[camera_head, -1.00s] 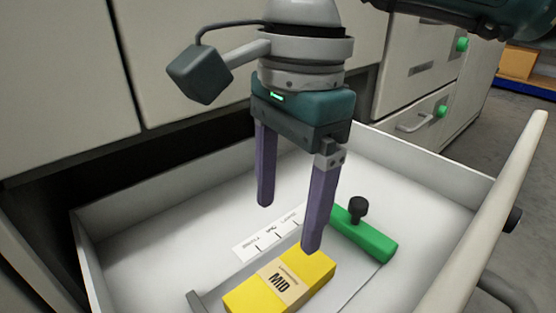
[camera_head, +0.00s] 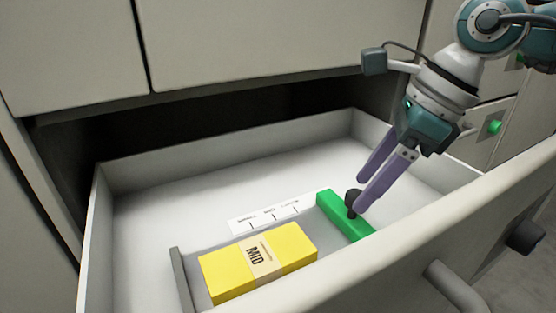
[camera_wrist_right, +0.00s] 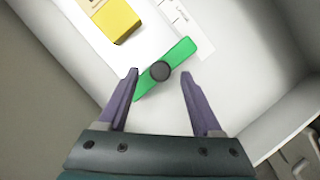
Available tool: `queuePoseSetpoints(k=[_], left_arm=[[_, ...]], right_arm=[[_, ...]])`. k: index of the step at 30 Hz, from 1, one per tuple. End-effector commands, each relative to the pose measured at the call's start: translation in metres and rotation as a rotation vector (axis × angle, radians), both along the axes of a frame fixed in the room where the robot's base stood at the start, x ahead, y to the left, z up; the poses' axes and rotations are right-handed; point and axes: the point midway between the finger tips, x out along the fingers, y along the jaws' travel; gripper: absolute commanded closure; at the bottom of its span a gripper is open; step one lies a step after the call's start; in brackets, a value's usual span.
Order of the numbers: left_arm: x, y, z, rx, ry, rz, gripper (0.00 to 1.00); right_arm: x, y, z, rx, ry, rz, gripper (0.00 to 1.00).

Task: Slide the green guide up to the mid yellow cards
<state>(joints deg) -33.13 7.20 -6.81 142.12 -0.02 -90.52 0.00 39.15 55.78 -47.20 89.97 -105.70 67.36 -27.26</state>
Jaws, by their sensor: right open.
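The green guide (camera_head: 340,214) is a bar with a black knob (camera_head: 352,198) on top, lying in the open drawer to the right of the cards. The yellow block of cards (camera_head: 285,246) has a tan band marked MID and lies left of the guide, with a gap between them. My right gripper (camera_head: 360,194) has its purple fingers at the knob. In the right wrist view the open fingers stand apart, with the knob (camera_wrist_right: 160,71) ahead between them, and the guide (camera_wrist_right: 182,55) lies diagonally. The cards (camera_wrist_right: 116,18) show at the top. My left gripper is not in view.
A grey fixed stop (camera_head: 181,278) stands at the left of the cards. A white scale strip (camera_head: 264,217) lies behind them on the drawer floor. The drawer's front wall (camera_head: 420,240) is close to my right gripper. The drawer's back left is clear.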

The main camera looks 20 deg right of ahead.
Motion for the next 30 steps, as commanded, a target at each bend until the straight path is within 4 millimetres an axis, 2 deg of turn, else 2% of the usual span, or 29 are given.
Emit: queuePoseSetpoints(k=[1,4,14,30], left_arm=[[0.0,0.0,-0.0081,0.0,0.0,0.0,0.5],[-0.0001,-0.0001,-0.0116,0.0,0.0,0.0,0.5],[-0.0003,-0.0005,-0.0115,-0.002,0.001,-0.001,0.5],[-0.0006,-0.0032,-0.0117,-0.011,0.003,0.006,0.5]], right_arm=[[0.002,0.0023,-0.0098,0.001,-0.001,0.001,0.33],[0.0042,0.0046,-0.0159,0.0,-0.002,0.001,0.33],[0.0051,0.0059,-0.0172,-0.001,-0.001,0.001,0.33],[0.0049,0.0056,-0.0173,-0.001,-0.001,0.001,0.94]])
